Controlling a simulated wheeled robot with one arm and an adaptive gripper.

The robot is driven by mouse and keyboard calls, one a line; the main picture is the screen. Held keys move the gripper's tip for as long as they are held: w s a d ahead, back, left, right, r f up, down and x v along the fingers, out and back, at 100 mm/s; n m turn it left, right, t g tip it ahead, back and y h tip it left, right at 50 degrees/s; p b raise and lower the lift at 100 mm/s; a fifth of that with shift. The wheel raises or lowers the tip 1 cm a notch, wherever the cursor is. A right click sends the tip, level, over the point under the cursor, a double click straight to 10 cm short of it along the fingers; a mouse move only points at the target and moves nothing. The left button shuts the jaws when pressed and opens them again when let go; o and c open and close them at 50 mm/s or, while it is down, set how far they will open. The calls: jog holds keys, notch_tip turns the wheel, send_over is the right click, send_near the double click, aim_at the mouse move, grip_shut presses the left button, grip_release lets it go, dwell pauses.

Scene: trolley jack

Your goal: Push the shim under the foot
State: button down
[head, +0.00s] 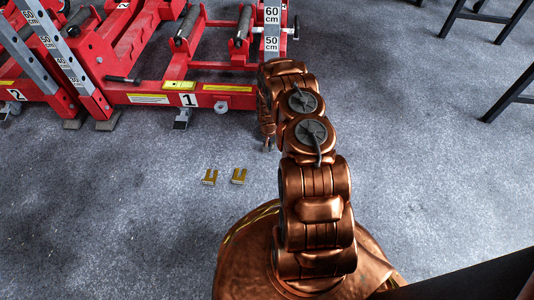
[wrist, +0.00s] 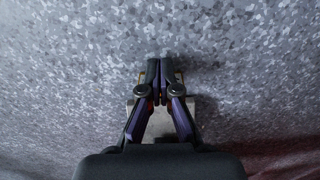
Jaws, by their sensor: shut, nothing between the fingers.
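My gripper (head: 266,146) points down at the floor, to the right of two brass U-shaped shims, and its fingers are shut and empty. In the wrist view the closed fingertips of my gripper (wrist: 160,65) are low over the floor. A pale tan plate (wrist: 190,106) shows on both sides of the fingers there; it looks like another shim, mostly hidden. The left shim (head: 210,176) and right shim (head: 238,175) lie flat on the floor, apart from my gripper. A foot (head: 181,121) stands under the red frame (head: 150,98). Any foot behind my arm is hidden.
More feet (head: 106,122) stand under the frame's left side. A grey post marked in centimetres (head: 271,35) rises behind my arm. Black stand legs (head: 480,15) are at the top right. The grey floor is open left of the shims and right of my arm.

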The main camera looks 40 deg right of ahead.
jog(key=shift+w+d+p, duration=0.35)
jog(key=shift+w+d, duration=0.5)
jog(key=shift+d, duration=0.1)
jog(key=shift+r, duration=0.1)
